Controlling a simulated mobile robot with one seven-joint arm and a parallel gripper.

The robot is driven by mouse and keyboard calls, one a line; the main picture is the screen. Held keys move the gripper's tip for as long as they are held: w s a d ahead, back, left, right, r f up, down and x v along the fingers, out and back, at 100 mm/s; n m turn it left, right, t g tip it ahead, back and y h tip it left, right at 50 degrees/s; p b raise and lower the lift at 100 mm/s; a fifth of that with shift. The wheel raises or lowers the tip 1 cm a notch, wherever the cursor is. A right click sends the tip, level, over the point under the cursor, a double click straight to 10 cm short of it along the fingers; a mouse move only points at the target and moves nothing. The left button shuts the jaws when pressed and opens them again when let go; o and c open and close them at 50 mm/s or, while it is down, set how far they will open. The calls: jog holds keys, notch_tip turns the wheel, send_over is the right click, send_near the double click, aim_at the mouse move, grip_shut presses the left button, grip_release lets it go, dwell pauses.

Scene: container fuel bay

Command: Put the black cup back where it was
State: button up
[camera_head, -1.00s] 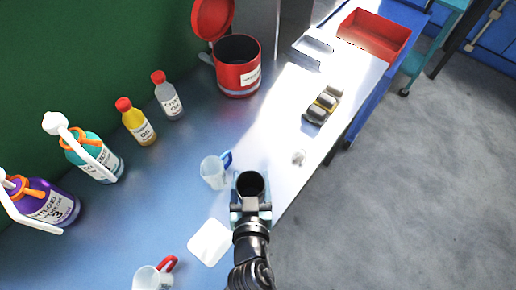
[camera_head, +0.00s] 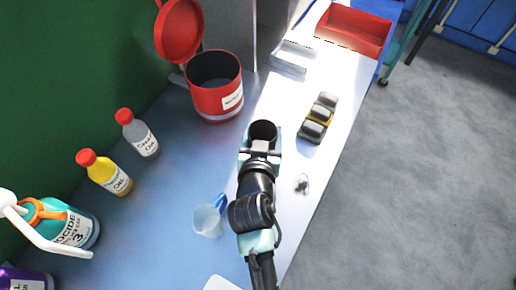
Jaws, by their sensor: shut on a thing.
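The black cup (camera_head: 263,131) is in my gripper (camera_head: 260,146), over the sunlit part of the bench in the middle of the view. My gripper is shut on it, and the cup's dark open mouth faces up towards the camera. I cannot tell whether the cup's base touches the bench. My arm hides the bench just below the gripper.
A red lidded bin (camera_head: 216,100) stands up-left of the cup. A group of grey and yellow blocks (camera_head: 318,118) lies to its right. A clear cup with a blue handle (camera_head: 208,219) stands left of my arm. Bottles (camera_head: 107,173) line the left side; a red tray (camera_head: 352,30) is far.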

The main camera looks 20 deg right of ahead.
jog(key=f, duration=0.4)
jog(key=shift+s, duration=0.35)
jog(key=shift+f+b, duration=0.45)
jog(key=shift+f, duration=1.45)
jog(key=shift+w, duration=0.1)
jog(key=shift+f, duration=0.15)
jog(key=o, duration=1.5)
jog(key=shift+c, duration=0.2)
